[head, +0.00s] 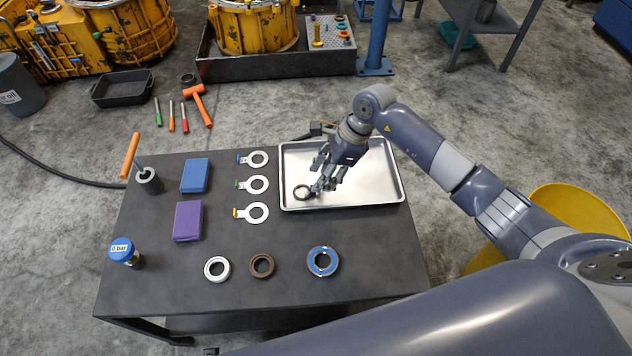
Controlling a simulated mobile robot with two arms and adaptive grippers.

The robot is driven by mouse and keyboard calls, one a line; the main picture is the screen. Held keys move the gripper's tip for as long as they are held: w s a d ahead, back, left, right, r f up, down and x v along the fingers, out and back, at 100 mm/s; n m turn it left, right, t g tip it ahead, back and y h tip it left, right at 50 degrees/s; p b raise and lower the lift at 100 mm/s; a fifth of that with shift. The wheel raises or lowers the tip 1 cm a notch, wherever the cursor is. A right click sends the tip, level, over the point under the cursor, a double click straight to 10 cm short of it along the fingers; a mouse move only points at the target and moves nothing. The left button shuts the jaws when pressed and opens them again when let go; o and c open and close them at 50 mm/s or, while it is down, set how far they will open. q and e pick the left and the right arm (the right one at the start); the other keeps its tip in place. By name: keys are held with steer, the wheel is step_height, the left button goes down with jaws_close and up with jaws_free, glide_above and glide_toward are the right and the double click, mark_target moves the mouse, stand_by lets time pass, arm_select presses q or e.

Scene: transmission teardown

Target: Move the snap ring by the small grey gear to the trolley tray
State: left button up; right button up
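A dark ring (301,193), which looks like the snap ring, is at the left part of the metal tray (370,194) on the dark table. My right gripper (320,188) points down over the tray, its fingertips at the ring's right edge. I cannot tell whether the fingers pinch the ring or stand just beside it, nor whether the ring rests fully on the tray floor. No small grey gear can be made out. My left gripper is not in view.
On the table (215,304) lie several flat tagged rings left of the tray, a white ring (217,269), a brown ring (262,265) and a blue-rimmed bearing (322,261) in front. Blue (195,176) and purple (187,222) blocks sit left. The tray's right half is clear.

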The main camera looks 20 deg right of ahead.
steer(key=d, duration=0.3)
steer(key=s+d, duration=0.1)
steer(key=d, duration=0.2)
steer(key=s+d, duration=0.1)
steer(key=d, duration=0.3)
steer(key=shift+s+f, duration=0.1)
steer(key=shift+f, duration=0.15)
steer(key=shift+d+b, duration=0.3)
steer(key=shift+d, duration=0.05)
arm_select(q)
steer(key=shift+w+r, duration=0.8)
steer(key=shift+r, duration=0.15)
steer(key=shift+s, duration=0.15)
